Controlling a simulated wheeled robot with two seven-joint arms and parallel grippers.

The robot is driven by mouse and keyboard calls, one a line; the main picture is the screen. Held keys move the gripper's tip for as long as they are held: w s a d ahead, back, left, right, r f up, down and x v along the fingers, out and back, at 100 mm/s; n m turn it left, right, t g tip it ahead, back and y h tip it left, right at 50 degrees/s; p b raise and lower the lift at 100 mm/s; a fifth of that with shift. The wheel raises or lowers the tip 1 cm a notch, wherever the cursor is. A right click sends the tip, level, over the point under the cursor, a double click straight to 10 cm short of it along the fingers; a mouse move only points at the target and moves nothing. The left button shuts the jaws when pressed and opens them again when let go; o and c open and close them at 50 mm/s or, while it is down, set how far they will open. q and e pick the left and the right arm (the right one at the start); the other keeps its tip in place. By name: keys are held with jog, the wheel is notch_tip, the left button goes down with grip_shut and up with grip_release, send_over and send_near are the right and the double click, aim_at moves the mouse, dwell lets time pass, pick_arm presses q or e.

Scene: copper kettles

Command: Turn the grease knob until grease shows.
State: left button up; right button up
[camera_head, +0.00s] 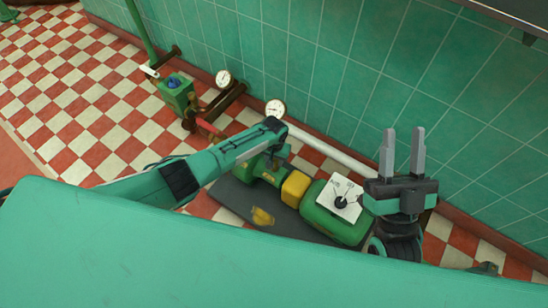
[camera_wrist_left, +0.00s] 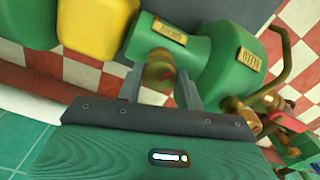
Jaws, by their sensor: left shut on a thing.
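The grease knob (camera_wrist_left: 158,68) is a small brass-olive cylinder on the green pump body (camera_wrist_left: 200,62) in the left wrist view. It sits between the two grey fingers of my left gripper (camera_wrist_left: 160,82), which is shut on it. A small reddish mark shows on the knob's side; I cannot tell whether it is grease. In the head view my left gripper (camera_head: 279,153) reaches down over the pump, and the knob is hidden there. My right gripper (camera_head: 403,153) is raised, open and empty, at the right of the pump.
The pump's yellow coupling (camera_head: 295,188) and green motor (camera_head: 330,222) with a white switch plate (camera_head: 341,197) stand on a dark base (camera_head: 226,193). A yellow patch (camera_head: 262,216) lies on the base. Gauges (camera_head: 275,108), pipes and a green tiled wall stand behind.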

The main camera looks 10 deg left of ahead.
pick_arm(q)
jog(key=m+p, duration=0.1)
jog(key=m, duration=0.5)
jog(key=shift+m, duration=0.4)
jog(key=m, duration=0.2)
jog(key=shift+m, duration=0.3)
jog(key=m, duration=0.2)
jog(key=shift+m, duration=0.4)
jog(key=m, duration=0.2)
jog(key=shift+m, duration=2.3)
pick_arm(e)
notch_tip(320, 180, down, 6)
jog(key=w+a+g, duration=0.1)
jog(key=a+g, duration=0.1)
jog(key=g, duration=0.2)
jog(key=shift+w, duration=0.15)
